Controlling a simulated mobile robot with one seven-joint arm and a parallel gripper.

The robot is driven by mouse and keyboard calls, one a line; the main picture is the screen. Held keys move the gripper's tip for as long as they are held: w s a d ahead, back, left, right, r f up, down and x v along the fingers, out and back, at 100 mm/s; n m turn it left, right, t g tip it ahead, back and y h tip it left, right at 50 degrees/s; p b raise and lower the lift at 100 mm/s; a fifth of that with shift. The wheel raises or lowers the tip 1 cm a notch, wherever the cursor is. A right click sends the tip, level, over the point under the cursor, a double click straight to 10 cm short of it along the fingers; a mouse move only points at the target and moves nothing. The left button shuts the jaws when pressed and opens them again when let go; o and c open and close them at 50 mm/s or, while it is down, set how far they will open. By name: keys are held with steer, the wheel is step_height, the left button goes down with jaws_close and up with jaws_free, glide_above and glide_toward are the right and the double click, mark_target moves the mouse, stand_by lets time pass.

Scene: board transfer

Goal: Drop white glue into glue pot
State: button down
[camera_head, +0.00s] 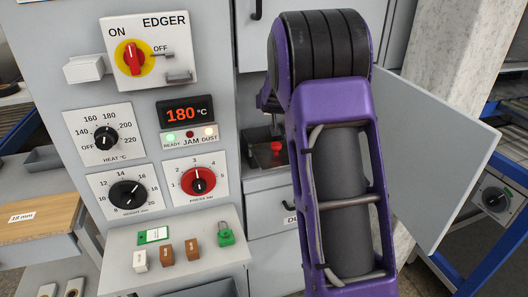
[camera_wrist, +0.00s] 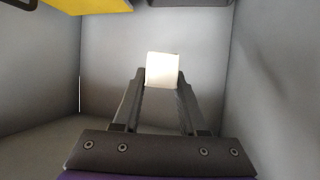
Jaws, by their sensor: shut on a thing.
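A white glue block (camera_wrist: 162,70) is held between the fingertips of my gripper (camera_wrist: 160,82) in the wrist view. The gripper is shut on it inside a grey-walled space. In the head view my purple arm reaches into the cabinet and hides the gripper and the held block. A second white block (camera_head: 139,260) stands on the machine's front ledge beside two brown blocks (camera_head: 166,253). I cannot make out the glue pot for certain. A red knob (camera_head: 276,148) shows in the open compartment left of my arm.
A grey door (camera_head: 440,150) stands open right of my arm. The edger panel (camera_head: 150,55) and its dials are at the left. A green padlock (camera_head: 225,234) sits on the ledge. In the wrist view a yellow part (camera_wrist: 85,6) overhangs at top left, and walls enclose the gripper.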

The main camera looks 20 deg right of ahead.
steer(key=shift+f+b, duration=0.7)
steer(key=shift+f, duration=1)
steer(key=shift+c, duration=1.8)
jaws_free()
steer(key=p+v, duration=0.2)
steer(key=v, duration=1.5)
steer(key=shift+s, duration=0.2)
steer(key=shift+r, duration=0.1)
